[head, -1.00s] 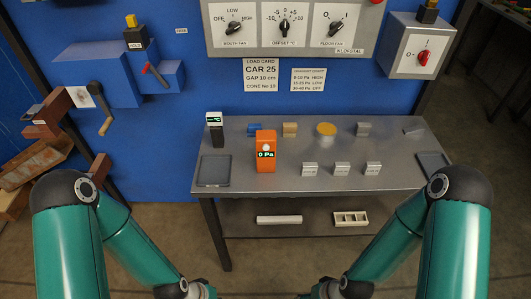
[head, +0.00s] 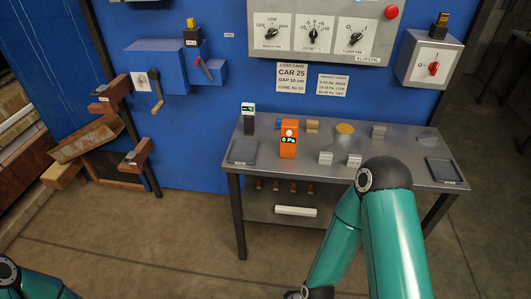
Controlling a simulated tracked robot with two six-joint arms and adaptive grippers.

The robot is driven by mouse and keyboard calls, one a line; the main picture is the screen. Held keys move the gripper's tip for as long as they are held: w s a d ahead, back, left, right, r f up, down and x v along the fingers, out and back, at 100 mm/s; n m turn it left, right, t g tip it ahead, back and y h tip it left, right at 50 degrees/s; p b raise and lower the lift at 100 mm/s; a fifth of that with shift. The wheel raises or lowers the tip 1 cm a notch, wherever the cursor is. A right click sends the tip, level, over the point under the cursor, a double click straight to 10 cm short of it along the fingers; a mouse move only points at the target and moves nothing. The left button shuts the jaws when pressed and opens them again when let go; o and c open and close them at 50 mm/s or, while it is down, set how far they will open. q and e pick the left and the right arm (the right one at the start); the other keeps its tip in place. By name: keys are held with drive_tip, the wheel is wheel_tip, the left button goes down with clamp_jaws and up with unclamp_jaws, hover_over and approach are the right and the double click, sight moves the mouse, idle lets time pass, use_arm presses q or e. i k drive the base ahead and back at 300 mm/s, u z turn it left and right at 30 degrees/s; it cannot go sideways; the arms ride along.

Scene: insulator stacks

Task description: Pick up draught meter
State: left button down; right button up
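The draught meter (head: 289,141) is an orange upright box with a lit display reading "0 Pa". It stands on the grey metal table (head: 300,163), left of the middle and near the front. Nothing of mine touches it. My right arm comes up at the lower right and bends down toward the bottom edge, below the table front; its gripper is not in view. Only a part of my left arm shows in the bottom left corner, and its gripper is out of view.
A dark tray (head: 243,152) and a small white-topped meter (head: 248,116) are left of the draught meter. Small grey blocks (head: 326,158) stand to its right. A control panel (head: 310,28) hangs behind. A white bar (head: 296,211) lies on the lower shelf.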

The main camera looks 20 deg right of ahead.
sight(288, 144)
drive_tip(key=u, duration=0.65)
drive_tip(key=k, duration=0.7)
drive_tip(key=u, duration=0.35)
drive_tip(key=i, duration=0.85)
drive_tip(key=z, duration=1.15)
drive_tip(key=i, duration=1.1)
drive_tip(key=z, duration=0.35)
